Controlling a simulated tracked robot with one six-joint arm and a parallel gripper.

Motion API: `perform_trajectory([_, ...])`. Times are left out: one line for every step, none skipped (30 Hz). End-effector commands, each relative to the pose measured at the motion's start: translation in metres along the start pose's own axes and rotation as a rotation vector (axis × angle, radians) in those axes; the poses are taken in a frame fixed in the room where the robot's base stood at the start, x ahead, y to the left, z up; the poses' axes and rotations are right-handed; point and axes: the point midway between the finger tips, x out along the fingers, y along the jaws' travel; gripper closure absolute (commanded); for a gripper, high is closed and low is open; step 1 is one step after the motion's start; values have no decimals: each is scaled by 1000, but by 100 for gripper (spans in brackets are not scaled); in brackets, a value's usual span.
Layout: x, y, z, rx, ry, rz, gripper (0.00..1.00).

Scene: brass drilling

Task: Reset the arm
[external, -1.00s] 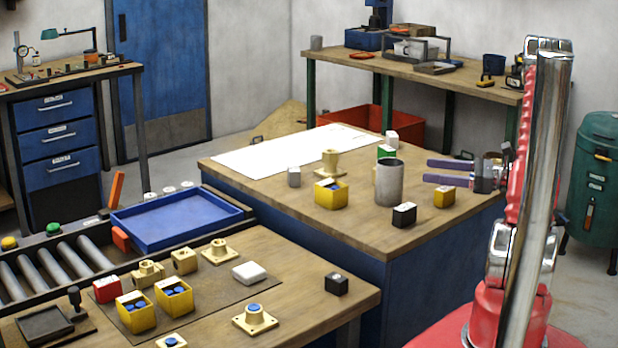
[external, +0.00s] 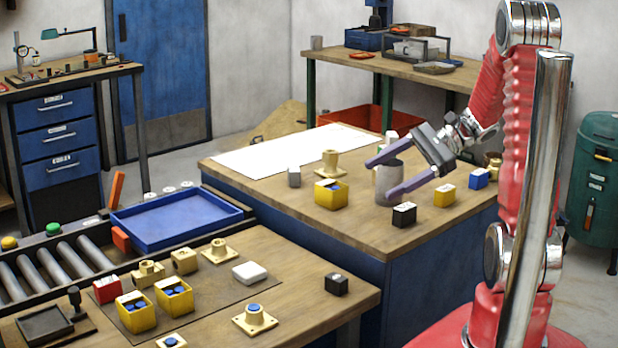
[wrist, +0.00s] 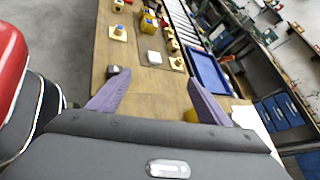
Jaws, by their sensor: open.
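My gripper (external: 388,174) is open and empty in the external view. Its two purple fingers are spread and point left and down above the wooden table with the white sheet. In that view the fingers overlap a grey metal cylinder (external: 389,184); whether they touch it, I cannot tell. My red arm stands raised at the right and bends down to the gripper. In the wrist view my gripper's purple fingers (wrist: 155,100) are wide apart with nothing held between them, and the other workbench lies beyond.
On the table near the gripper stand a black block (external: 404,214), a yellow block (external: 444,195), a blue block (external: 480,178), a yellow bin (external: 330,193) and a brass flange (external: 329,163). A blue tray (external: 175,220) lies at the left. The white sheet (external: 270,157) is bare.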

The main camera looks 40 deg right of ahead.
Motion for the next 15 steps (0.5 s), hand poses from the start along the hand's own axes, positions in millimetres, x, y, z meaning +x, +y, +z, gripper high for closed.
perform_trajectory([8, 8, 11, -50, 25, 47, 28])
perform_trajectory([11, 13, 15, -78, 42, 72, 28])
perform_trajectory([16, 19, 21, -117, 63, 106, 28])
perform_trajectory([19, 24, 25, -147, 79, 132, 28])
perform_trajectory([21, 29, 29, -176, 96, 157, 28])
perform_trajectory([25, 36, 34, -215, 116, 190, 28])
perform_trajectory([27, 40, 37, -245, 132, 213, 28])
perform_trajectory([29, 45, 41, -277, 147, 237, 28])
perform_trajectory([31, 52, 45, -319, 168, 268, 28])
perform_trajectory([32, 56, 48, -350, 184, 291, 28])
perform_trajectory([34, 61, 51, -382, 198, 313, 28])
perform_trajectory([35, 66, 55, -426, 219, 341, 28])
perform_trajectory([36, 71, 57, -459, 234, 364, 28])
perform_trajectory([36, 75, 60, -491, 249, 385, 28])
perform_trajectory([37, 80, 63, -536, 270, 412, 28])
